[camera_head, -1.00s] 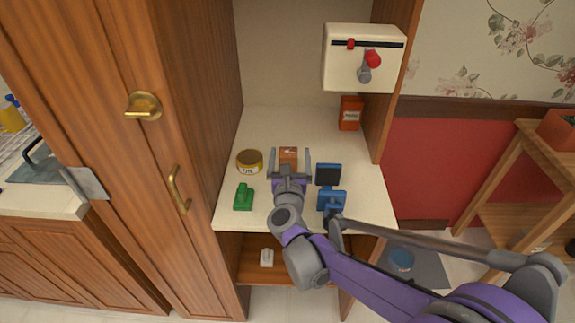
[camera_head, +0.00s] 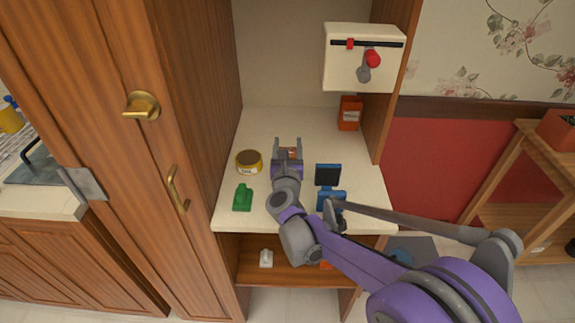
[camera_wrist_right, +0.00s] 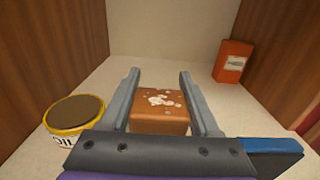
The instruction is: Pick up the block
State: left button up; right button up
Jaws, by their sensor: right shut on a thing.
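The block (camera_wrist_right: 158,122) is orange-brown with whitish specks on its top. In the right wrist view it sits between the two grey fingers of my right gripper (camera_wrist_right: 158,80). In the head view my right gripper (camera_head: 287,144) is over the pale shelf, and only a small part of the block (camera_head: 292,152) shows between its fingers. The gripper is shut on the block. The block's underside is hidden, so I cannot tell whether it touches the shelf. My left gripper is not in view.
On the pale shelf (camera_head: 285,118), a yellow-rimmed tin (camera_head: 249,163) and a green object (camera_head: 243,198) stand left of my arm. A blue object (camera_head: 328,174) stands close on the right. A red-orange box (camera_head: 350,113) stands behind, below a white wall unit (camera_head: 362,58).

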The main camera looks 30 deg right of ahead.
jog(key=c, duration=0.4)
